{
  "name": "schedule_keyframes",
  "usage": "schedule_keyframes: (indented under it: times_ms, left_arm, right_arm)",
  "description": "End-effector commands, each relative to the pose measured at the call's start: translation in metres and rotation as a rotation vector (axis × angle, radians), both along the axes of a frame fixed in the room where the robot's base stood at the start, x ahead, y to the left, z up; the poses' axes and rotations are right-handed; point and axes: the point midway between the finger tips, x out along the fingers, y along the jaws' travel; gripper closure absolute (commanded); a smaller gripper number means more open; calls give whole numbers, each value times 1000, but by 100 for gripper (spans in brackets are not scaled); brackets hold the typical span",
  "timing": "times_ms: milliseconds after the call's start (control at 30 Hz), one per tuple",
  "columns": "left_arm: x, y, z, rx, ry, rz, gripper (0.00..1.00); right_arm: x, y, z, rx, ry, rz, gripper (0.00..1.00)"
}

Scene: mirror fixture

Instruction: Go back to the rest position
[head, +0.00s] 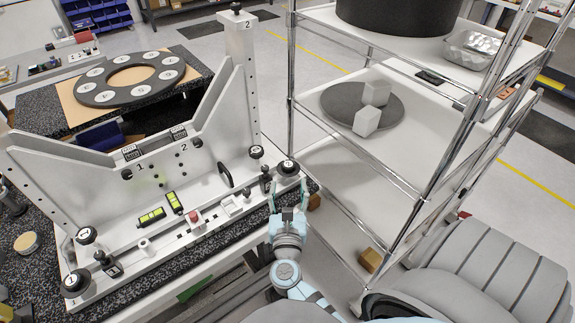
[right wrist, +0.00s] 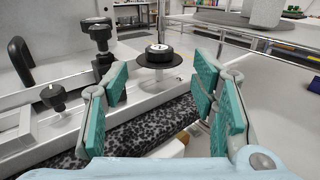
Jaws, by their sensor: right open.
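My right gripper (head: 287,200) is at the right front corner of the white mirror fixture (head: 150,240). Its teal-padded fingers are spread apart with nothing between them, as the right wrist view (right wrist: 160,105) also shows. A round black knob with a white cap (head: 288,167) stands on the fixture's corner just beyond the fingertips. The same knob (right wrist: 158,55) appears in the right wrist view, beyond the gap between the fingers. My left gripper is not seen in either view.
A metal shelf rack (head: 400,180) stands close on the right, with two white blocks (head: 367,121) on a grey disc. Black toggle clamps (right wrist: 100,40) stand on the fixture near the fingers. A speckled black table (head: 240,235) lies under the fixture. A ring plate (head: 130,78) lies behind.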

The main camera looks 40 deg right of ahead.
Motion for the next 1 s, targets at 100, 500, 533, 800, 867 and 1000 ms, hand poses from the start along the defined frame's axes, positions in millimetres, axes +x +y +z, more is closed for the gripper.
schedule_keyframes:
  times_ms: [100, 500, 533, 800, 867, 1000]
  left_arm:
    - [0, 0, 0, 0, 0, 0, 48]
    - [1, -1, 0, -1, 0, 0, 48]
    - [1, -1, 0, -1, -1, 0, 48]
    - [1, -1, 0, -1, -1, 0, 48]
    - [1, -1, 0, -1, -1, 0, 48]
    - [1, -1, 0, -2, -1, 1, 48]
  right_arm:
    - [-1, 0, 0, -1, 0, 0, 48]
    - [-1, -1, 0, 13, -8, -5, 48]
    - [-4, -4, 0, 39, -21, -16, 48]
    - [-97, -59, -38, 991, -532, -450, 48]
    - [-116, -54, -52, 1212, -628, -571, 48]
    - [-150, -22, -76, 1614, -757, -850, 48]
